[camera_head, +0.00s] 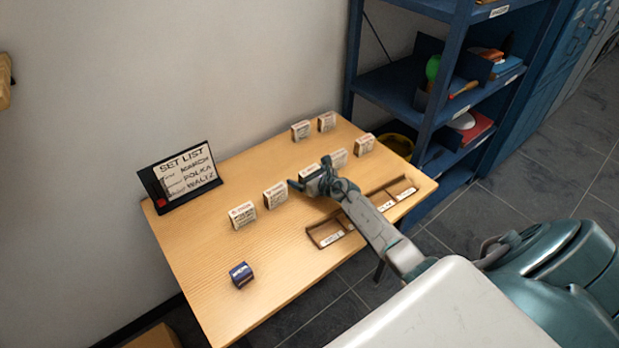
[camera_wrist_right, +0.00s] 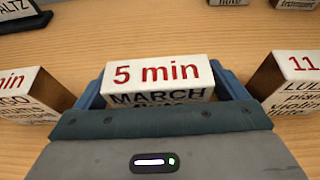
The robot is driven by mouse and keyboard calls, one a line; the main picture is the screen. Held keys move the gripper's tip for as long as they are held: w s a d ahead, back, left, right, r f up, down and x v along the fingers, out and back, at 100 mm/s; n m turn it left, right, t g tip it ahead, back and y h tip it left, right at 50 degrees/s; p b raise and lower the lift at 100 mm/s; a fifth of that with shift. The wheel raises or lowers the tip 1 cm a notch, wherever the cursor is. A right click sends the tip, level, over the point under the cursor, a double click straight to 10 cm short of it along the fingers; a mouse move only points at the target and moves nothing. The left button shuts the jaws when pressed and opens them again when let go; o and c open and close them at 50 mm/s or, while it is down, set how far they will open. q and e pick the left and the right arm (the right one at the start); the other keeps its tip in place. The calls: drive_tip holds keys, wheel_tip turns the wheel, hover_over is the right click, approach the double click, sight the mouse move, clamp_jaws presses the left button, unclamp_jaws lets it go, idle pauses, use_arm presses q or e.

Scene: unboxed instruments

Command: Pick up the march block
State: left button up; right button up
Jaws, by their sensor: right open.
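The march block (camera_wrist_right: 157,75) is a white block with "5 min" in red on top and "MARCH" on its face; the lower text is partly hidden by my gripper. In the head view the march block (camera_head: 309,171) stands upright on the wooden table, partly behind my right gripper (camera_head: 313,180). In the right wrist view the fingers of my right gripper (camera_wrist_right: 160,88) are open, one on each side of the march block. I cannot tell whether they touch it. My left gripper is not in view.
Similar blocks stand close on both sides, a left one (camera_wrist_right: 30,90) and an "11" one (camera_wrist_right: 305,80). A set list board (camera_head: 183,178), a dark blue block (camera_head: 241,274) and a wooden slotted tray (camera_head: 326,232) are on the table (camera_head: 200,255). A blue shelf (camera_head: 385,85) stands behind right.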

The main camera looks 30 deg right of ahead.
drive_tip(key=c, duration=1.1)
drive_tip(key=shift+r, duration=0.15)
